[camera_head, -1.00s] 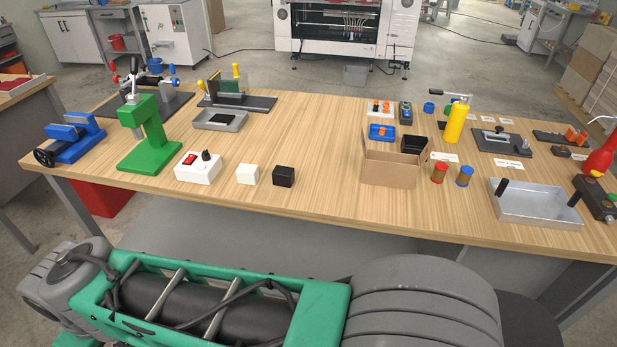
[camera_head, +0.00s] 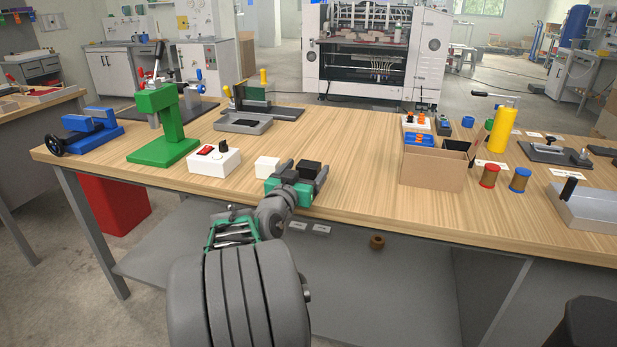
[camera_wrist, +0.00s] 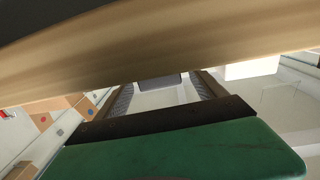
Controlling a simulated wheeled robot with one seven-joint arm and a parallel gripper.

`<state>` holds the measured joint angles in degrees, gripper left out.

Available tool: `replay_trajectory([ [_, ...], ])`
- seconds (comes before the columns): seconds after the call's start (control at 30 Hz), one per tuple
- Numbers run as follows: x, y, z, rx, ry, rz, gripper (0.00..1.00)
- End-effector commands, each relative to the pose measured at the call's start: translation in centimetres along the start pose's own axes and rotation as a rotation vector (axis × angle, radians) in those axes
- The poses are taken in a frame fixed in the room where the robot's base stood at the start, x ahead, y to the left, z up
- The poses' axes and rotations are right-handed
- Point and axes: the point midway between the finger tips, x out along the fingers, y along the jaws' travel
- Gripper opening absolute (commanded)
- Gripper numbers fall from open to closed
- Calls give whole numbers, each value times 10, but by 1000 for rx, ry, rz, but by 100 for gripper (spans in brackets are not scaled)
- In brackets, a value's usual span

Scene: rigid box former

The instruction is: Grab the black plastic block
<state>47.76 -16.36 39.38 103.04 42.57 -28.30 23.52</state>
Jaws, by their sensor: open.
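The black plastic block (camera_head: 310,169) sits near the front edge of the wooden table, just right of a white block (camera_head: 267,167). My gripper (camera_head: 305,173) reaches in low over the table's front edge. Its fingers are open, one on each side of the black block in the head view. I cannot tell whether they touch it. In the wrist view the dark block (camera_wrist: 159,81) shows between the spread fingers (camera_wrist: 162,86), partly hidden by a tan band. The white block (camera_wrist: 252,68) is outside the fingers there.
A white switch box (camera_head: 214,161) and a green press (camera_head: 162,130) stand to the left. A cardboard box (camera_head: 432,170) stands to the right, with bare wooden table (camera_head: 358,155) between. The table's front edge (camera_head: 375,218) is close under my arm.

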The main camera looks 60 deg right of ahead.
Motion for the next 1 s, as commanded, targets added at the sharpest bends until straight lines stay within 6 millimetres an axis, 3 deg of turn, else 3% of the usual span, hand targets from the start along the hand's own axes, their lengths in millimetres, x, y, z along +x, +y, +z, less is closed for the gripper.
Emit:
replay_trajectory([
  [0.2, 34, 0, -2, -1, -1, -1, 80],
  [0.43, 36, 0, -2, -1, -1, -4, 79],
  [1.0, 36, -1, -2, -1, -2, -4, 33],
])
